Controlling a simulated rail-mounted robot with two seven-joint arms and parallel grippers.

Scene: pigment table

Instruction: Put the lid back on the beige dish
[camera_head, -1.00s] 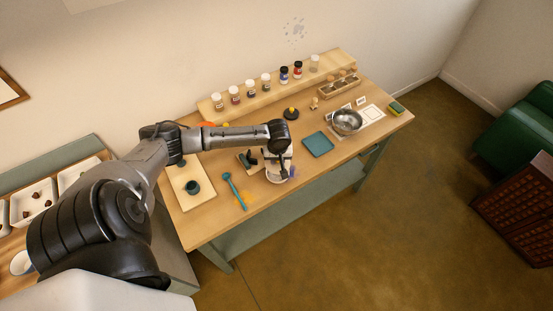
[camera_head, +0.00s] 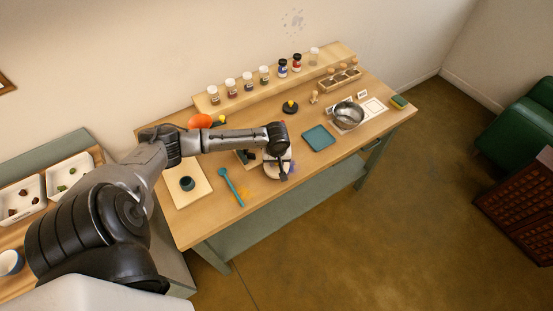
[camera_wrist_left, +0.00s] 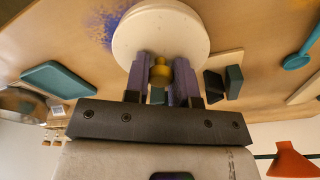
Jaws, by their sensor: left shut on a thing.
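My left gripper (camera_wrist_left: 161,80) has purple fingers and is shut on the small yellow knob (camera_wrist_left: 160,72) of a round cream lid (camera_wrist_left: 160,28). In the head view my left gripper (camera_head: 280,166) is over the front middle of the table, with a pale round shape (camera_head: 271,175) right below it. The lid and the gripper hide what is under them. I cannot make out the beige dish apart from the lid, nor tell whether the lid touches it. My right gripper is not in view.
A teal tray (camera_head: 319,138) lies to the right, with a metal bowl (camera_head: 348,116) beyond it. A teal spoon (camera_head: 231,187) and a board with a teal cup (camera_head: 187,184) are to the left. A black disc with a yellow knob (camera_head: 290,105) stands behind. Jars line the back shelf.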

